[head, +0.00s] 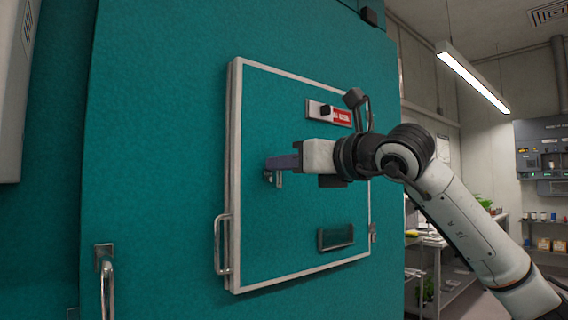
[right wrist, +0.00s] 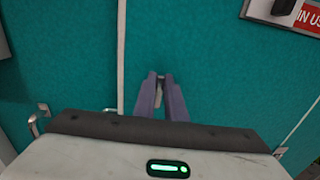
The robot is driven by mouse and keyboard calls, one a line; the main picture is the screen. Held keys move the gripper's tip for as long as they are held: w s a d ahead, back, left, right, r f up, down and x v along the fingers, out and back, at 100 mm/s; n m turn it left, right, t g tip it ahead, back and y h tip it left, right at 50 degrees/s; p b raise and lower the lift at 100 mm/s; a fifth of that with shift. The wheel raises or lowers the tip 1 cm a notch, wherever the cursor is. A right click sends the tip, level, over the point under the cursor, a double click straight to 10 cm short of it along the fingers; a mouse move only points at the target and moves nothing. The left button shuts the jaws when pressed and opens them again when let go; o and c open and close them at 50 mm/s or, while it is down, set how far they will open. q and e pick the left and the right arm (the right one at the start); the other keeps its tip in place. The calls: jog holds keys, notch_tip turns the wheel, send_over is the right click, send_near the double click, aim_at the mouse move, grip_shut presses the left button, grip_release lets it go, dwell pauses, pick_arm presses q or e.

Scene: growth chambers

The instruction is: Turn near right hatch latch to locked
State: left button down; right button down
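The hatch (head: 290,215) is a teal panel with a white frame on the big teal chamber. Its metal latch (head: 278,180) shows only in part under my right gripper (head: 272,163), whose fingers point left at the hatch face. In the right wrist view, the two purple-grey fingers (right wrist: 160,80) stand a narrow gap apart, with the metal latch handle (right wrist: 157,96) between them. They look shut on it, and they hide most of the latch and its angle. My left gripper is not in view.
A slider plate with a red label (head: 342,116) is above the latch. A pull handle (head: 222,245) is at the hatch's left edge and a dark slot (head: 336,236) lies below. Another handle (head: 107,285) is at lower left. Shelves (head: 450,275) stand beyond the chamber on the right.

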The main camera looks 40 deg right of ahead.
jog(key=shift+n, duration=0.3)
jog(key=n, duration=0.4)
jog(key=a+n+p, duration=0.1)
jog(key=n, duration=0.3)
jog(key=shift+a+f, duration=0.1)
jog(key=shift+f, duration=0.1)
jog(key=n, duration=0.4)
jog(key=f+n+p, duration=0.1)
jog(key=n, duration=0.1)
jog(key=shift+a, duration=0.25)
jog(key=shift+s+f+n, duration=0.1)
jog(key=shift+n, duration=1.1)
jog(key=shift+f+n, duration=0.1)
jog(key=shift+n, duration=0.4)
jog(key=c, duration=1.8)
grip_release()
